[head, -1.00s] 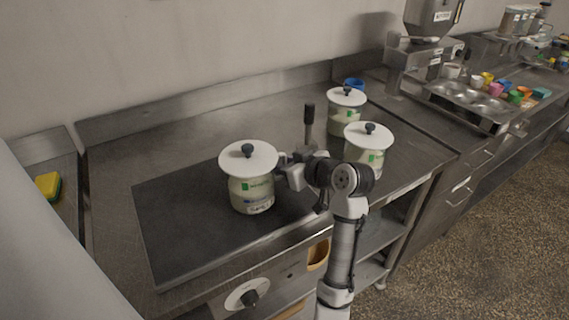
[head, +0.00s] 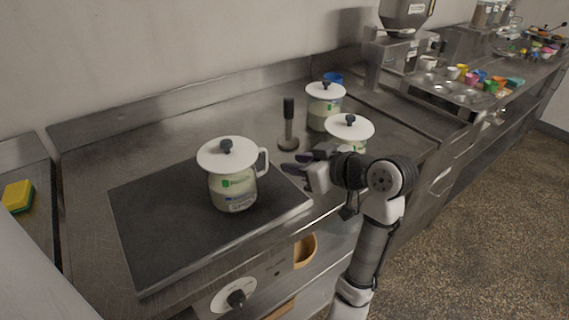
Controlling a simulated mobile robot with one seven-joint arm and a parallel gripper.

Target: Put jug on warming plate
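A white-lidded jug (head: 234,190) with a green label stands upright on the dark warming plate (head: 165,240), its handle toward the right. My gripper (head: 290,164) is to the right of the jug's handle, apart from it. Its fingers point left toward the jug and look parted, with nothing between them. Two more white-lidded jugs stand on the steel counter behind, one farther back (head: 325,117) and one nearer (head: 349,142), which is partly hidden by my arm.
A dark-handled tamper (head: 288,125) stands upright on the counter just behind my gripper. A control knob (head: 236,299) is on the counter front. A yellow sponge (head: 17,196) lies at the far left. Colourful cups (head: 471,79) stand at the right.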

